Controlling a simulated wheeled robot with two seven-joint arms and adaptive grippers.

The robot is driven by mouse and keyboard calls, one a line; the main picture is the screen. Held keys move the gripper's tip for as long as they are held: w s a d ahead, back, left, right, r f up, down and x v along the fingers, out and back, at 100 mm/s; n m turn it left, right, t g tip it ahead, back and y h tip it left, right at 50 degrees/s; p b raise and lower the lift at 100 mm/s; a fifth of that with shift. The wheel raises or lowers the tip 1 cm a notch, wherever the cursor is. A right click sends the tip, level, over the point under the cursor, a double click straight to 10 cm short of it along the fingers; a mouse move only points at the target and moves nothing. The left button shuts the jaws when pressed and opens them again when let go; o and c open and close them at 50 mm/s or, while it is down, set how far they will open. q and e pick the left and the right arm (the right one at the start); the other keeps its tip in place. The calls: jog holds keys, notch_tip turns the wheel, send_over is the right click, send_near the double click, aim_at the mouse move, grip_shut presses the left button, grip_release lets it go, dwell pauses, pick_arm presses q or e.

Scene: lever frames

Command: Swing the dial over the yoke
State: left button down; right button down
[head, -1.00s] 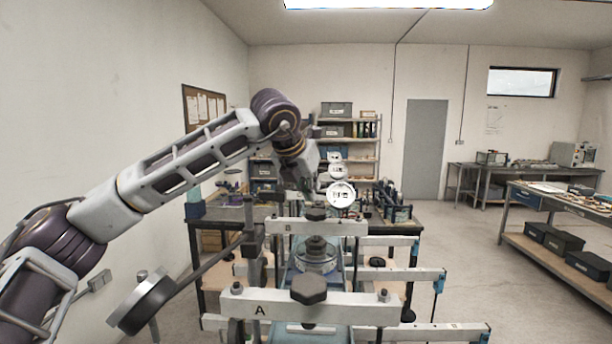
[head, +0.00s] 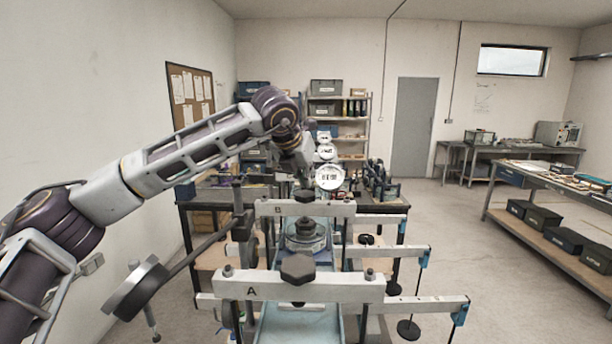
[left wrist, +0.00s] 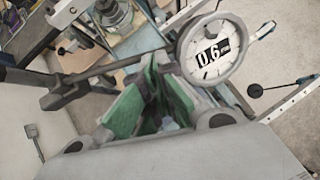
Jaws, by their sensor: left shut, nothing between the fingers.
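A round white-faced dial (head: 329,177) stands above the yoke marked B (head: 305,208); smaller dials (head: 326,152) show behind it. The yoke marked A (head: 325,289) is a pale bar nearer to me, with a dark hex knob (head: 298,269) at its middle. In the left wrist view a dial (left wrist: 209,50) reading about 0.6 is close to the right of my left gripper (left wrist: 150,92). Its green-padded fingers are shut with nothing between them. In the head view the fingers are mostly hidden behind my wrist. My right gripper is not in view.
Lever bars with hanging weights (head: 408,329) reach out to the right. Shelves (head: 338,115) stand at the back, and a bench (head: 560,180) at the right; the floor between is clear.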

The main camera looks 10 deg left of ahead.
pick_arm(q)
jog(key=shift+w, duration=0.1)
jog(key=shift+w+d+f+n+y+b, duration=0.15)
jog(key=shift+w+d+n+y+b, duration=0.25)
jog(key=shift+b, duration=0.5)
jog(key=shift+w+n+b, duration=0.4)
jog(key=shift+s+a+r, duration=0.1)
jog(key=shift+r, duration=0.1)
